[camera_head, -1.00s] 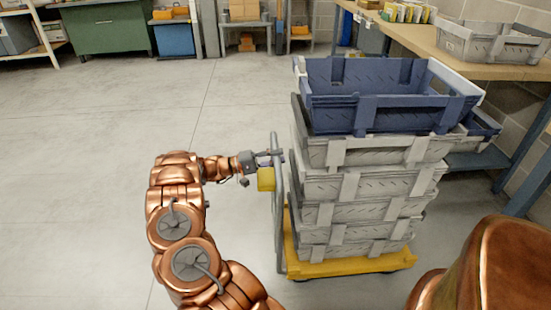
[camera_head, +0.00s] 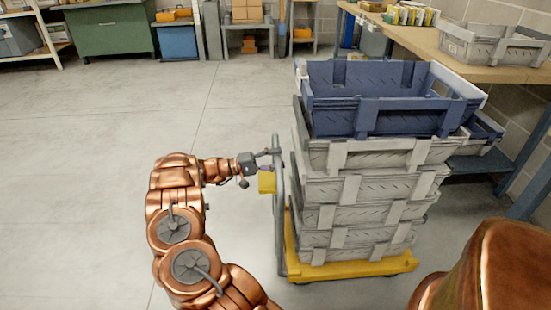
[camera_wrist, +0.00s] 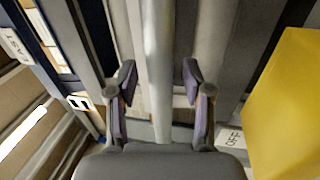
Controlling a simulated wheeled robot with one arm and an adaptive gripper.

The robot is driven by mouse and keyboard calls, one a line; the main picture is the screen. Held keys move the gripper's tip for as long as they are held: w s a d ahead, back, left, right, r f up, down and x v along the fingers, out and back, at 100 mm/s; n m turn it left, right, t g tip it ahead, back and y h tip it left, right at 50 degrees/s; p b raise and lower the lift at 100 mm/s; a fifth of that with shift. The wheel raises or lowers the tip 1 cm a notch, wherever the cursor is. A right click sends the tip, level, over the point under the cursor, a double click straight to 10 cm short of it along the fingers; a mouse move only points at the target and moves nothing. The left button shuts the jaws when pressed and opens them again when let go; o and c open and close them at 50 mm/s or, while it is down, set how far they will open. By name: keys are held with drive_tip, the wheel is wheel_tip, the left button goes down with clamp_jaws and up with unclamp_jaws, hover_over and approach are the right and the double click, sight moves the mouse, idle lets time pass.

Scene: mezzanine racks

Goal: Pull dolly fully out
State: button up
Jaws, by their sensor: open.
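The dolly is a yellow platform (camera_head: 350,268) with a grey upright handle (camera_head: 279,215) on its left side. A stack of several grey crates (camera_head: 365,190) stands on it, topped by a blue crate (camera_head: 385,125). My gripper (camera_head: 268,158) is at the upper part of the handle, left of the stack. In the wrist view, the grey handle bar (camera_wrist: 158,65) runs between the two spread fingers of my gripper (camera_wrist: 160,78), with gaps on both sides. A yellow block (camera_head: 267,182) is on the handle just below my gripper; it also shows in the wrist view (camera_wrist: 288,105).
A wooden workbench (camera_head: 480,62) with a grey crate (camera_head: 492,42) stands at right, behind the stack. A green cabinet (camera_head: 108,30) and a blue bin (camera_head: 178,42) line the back. The floor (camera_head: 90,180) at left is clear.

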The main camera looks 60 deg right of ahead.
drive_tip(key=v, duration=1.2)
idle(0.6)
